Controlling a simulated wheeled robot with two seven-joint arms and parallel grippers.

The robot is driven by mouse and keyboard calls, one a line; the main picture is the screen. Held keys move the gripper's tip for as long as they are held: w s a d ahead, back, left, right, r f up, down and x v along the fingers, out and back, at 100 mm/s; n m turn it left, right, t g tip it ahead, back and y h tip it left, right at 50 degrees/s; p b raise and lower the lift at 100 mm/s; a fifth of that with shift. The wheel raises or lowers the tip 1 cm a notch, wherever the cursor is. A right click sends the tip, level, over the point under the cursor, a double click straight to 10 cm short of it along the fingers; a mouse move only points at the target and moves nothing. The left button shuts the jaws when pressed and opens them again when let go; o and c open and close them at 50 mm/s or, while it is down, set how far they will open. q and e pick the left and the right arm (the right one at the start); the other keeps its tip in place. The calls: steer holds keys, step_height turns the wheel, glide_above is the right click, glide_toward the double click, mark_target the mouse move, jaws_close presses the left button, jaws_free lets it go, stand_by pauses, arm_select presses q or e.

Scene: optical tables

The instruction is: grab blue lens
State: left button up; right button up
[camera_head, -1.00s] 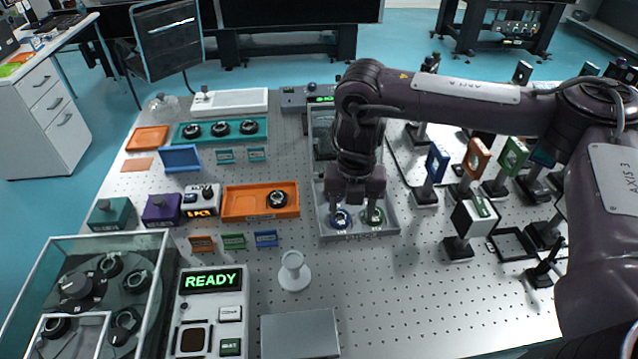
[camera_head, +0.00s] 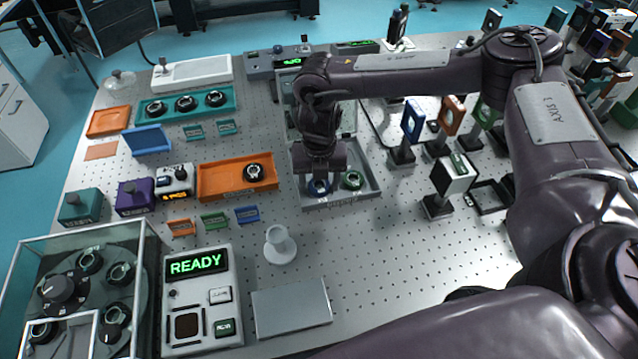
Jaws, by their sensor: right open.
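The blue lens (camera_head: 319,188), a dark ring with a blue rim, lies in the front left part of a grey tray (camera_head: 345,200) in the head view. The green lens (camera_head: 352,180) lies to its right in the same tray. My right gripper (camera_head: 320,180) points down right over the blue lens and is open. Its body hides the upper part of the blue lens, and I cannot tell whether the fingers touch it. My left gripper is out of view.
An orange tray (camera_head: 215,182) with a dark lens stands left of the grey tray. A white pedestal (camera_head: 280,246) stands in front. Upright optic mounts, one blue (camera_head: 412,122), stand to the right. The perforated table (camera_head: 390,235) is clear in front of the tray.

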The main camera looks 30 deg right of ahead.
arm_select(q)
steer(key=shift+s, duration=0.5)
arm_select(e)
steer(key=c, duration=0.7)
steer(key=shift+c, duration=0.2)
